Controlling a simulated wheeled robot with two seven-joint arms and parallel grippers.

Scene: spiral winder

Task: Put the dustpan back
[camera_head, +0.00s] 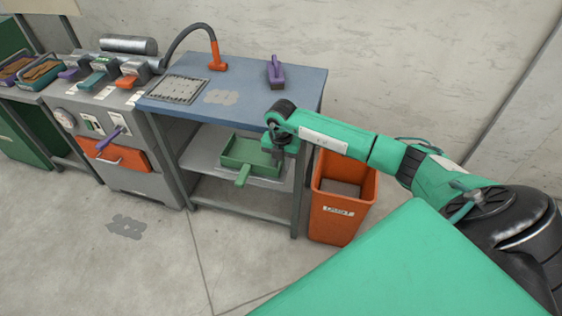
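The green dustpan (249,158) lies on the middle shelf (203,155) under the blue-topped table, with its handle sticking out over the shelf's front edge. My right gripper (277,152) points down at the right back part of the dustpan, just in front of the table's edge. The fingers are small and dark against the pan. I cannot tell whether they touch it or whether they are open. My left gripper is out of view.
The blue table top (300,85) holds a purple brush (276,72), a metal grate (180,89) and an orange-ended hose (217,60). An orange bin (334,221) stands right of the table. A grey machine (160,165) stands left. The floor in front is clear.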

